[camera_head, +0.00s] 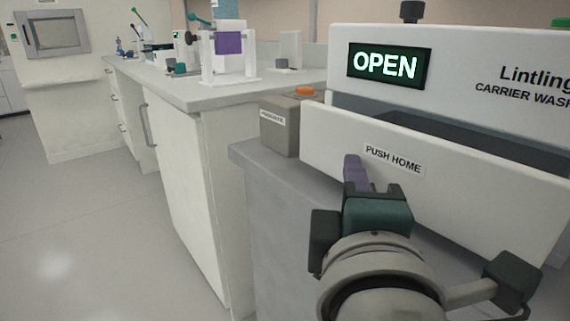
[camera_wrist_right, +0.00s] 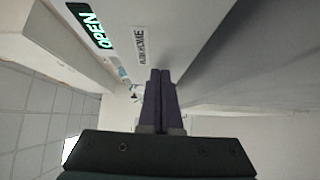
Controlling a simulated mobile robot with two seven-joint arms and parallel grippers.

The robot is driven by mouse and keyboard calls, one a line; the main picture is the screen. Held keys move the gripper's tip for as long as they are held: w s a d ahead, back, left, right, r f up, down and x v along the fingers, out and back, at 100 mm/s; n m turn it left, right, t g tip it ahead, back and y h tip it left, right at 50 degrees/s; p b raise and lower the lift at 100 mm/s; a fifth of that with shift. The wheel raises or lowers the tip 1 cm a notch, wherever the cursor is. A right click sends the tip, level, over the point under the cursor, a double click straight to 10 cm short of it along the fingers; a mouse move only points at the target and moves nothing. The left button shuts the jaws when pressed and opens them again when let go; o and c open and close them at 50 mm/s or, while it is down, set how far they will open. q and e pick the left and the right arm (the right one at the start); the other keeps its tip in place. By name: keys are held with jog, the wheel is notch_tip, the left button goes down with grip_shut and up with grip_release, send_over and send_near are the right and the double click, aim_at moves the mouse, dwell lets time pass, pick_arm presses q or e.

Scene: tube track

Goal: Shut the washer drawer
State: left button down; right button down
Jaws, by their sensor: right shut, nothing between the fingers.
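The white washer drawer (camera_head: 440,190) stands out from the Lintling carrier washer (camera_head: 460,65). Its front carries a "PUSH HOME" label, and a dark gap shows behind it. The green display (camera_head: 386,65) reads "OPEN". My right gripper (camera_head: 352,163) is shut and empty, with its purple fingers in front of the drawer's face just left of the label. I cannot tell whether the fingertips touch the drawer. In the right wrist view the shut fingers (camera_wrist_right: 161,75) point along the white drawer front (camera_wrist_right: 175,30). My left gripper is not in view.
A grey box with an orange button (camera_head: 304,92) stands at the left end of the drawer on the grey bench (camera_head: 262,165). A white counter (camera_head: 185,92) with a purple-panelled stand (camera_head: 228,43) lies to the left. The floor at left is clear.

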aim_at(382, 163)
jog(key=w+d, duration=0.1)
jog(key=d, duration=0.1)
jog(key=w+d, duration=0.2)
jog(key=shift+d+f, duration=0.15)
jog(key=shift+d, duration=0.15)
